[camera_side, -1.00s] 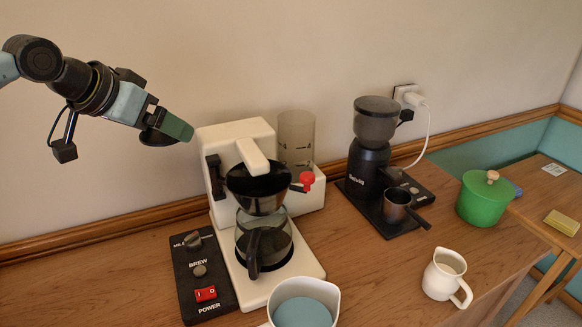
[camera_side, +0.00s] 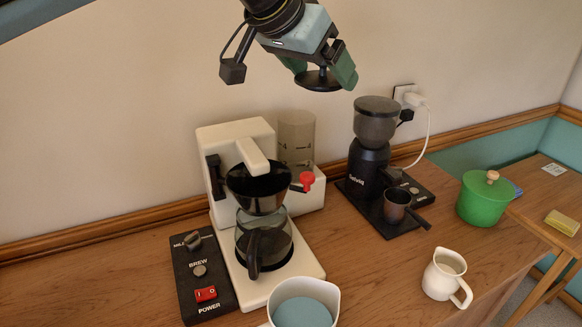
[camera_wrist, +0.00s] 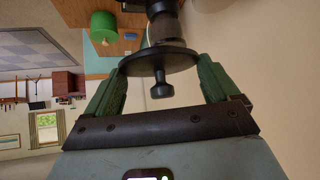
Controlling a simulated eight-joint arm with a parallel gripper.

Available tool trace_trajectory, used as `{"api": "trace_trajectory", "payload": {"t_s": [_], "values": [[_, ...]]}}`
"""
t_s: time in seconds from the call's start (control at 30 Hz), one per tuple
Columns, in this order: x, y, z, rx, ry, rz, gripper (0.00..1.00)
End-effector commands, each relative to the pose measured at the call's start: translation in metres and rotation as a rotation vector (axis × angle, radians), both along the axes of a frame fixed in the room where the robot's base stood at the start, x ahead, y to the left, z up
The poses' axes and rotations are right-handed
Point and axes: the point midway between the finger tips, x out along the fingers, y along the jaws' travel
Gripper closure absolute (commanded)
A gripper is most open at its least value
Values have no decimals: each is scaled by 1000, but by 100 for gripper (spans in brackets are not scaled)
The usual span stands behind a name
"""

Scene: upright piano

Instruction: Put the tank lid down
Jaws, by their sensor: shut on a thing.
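My gripper (camera_side: 326,72) is shut on the tank lid (camera_side: 317,82), a dark round disc. In the wrist view the lid (camera_wrist: 158,62) sits between the two green fingers, with its knob (camera_wrist: 161,90) toward the camera. The lid is held in the air, above and a little right of the water tank. The clear tank (camera_side: 296,138) stands at the back of the white coffee maker (camera_side: 240,135), and its top is uncovered. A red knob or tap is at its lower right.
The black grinder (camera_side: 368,160) stands right of the coffee maker. A white jug (camera_side: 445,273), a white pitcher (camera_side: 303,302) with blue content and a green pot (camera_side: 484,200) are also on the wooden table. Bare tabletop (camera_side: 375,270) lies between pitcher and jug.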

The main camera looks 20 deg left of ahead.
Motion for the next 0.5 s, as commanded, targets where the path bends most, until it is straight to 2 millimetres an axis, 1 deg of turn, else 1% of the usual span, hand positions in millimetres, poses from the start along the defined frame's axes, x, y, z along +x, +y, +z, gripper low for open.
{"api": "trace_trajectory", "payload": {"t_s": [0.33,0.43,0.5], "values": [[2,1,-1,0,0,1,42],[12,9,-8,-1,1,4,42],[22,18,-16,-1,1,6,42]]}}
